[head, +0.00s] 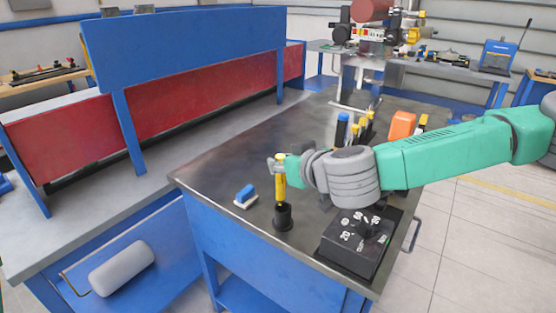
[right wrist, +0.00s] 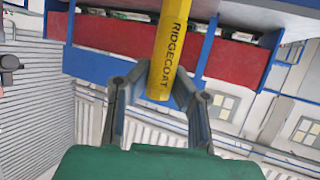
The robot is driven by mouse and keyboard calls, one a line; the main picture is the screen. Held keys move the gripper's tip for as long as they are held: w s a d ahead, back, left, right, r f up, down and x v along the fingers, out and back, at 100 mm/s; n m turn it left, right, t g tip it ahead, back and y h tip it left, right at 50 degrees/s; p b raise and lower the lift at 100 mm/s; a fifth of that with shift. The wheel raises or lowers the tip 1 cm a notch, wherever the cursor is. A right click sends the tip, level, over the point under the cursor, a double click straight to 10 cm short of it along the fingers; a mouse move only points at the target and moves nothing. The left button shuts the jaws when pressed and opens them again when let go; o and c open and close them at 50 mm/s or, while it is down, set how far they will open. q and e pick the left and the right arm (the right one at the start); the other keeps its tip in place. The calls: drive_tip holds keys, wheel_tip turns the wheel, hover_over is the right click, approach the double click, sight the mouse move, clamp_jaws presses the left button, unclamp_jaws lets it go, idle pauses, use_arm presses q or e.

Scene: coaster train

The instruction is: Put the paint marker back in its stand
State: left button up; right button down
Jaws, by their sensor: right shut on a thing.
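The yellow paint marker (head: 281,184) is upright in my right gripper (head: 281,165) in the head view. In the right wrist view, my right gripper (right wrist: 163,88) is shut on the yellow marker (right wrist: 170,45), which has dark "RIDGECOAT" lettering. The black round stand (head: 283,218) is on the dark tabletop directly below the marker. The marker's lower end is at or just above the stand's mouth; I cannot tell whether it is inside. My left gripper is not in view.
A blue and white block (head: 246,196) lies left of the stand. A blue-capped item (head: 342,128), yellow-handled tools and an orange object (head: 402,126) stand behind my arm. The table's left part (head: 215,170) is clear.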

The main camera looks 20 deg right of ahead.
sight(284, 180)
drive_tip(key=shift+d+f, duration=0.4)
drive_tip(key=shift+f, duration=0.05)
drive_tip(key=shift+a+f+b, duration=0.3)
drive_tip(key=shift+f+b, duration=0.2)
drive_tip(key=shift+f, duration=0.1)
drive_tip(key=shift+d+f+b, duration=0.3)
drive_tip(key=shift+f+b, duration=0.05)
drive_tip(key=shift+f, duration=0.3)
drive_tip(key=shift+w+f, duration=0.1)
drive_tip(key=shift+f, duration=0.35)
drive_tip(key=shift+f+b, duration=0.4)
drive_tip(key=shift+b, duration=0.05)
drive_tip(key=shift+f, duration=0.1)
drive_tip(key=shift+p, duration=0.3)
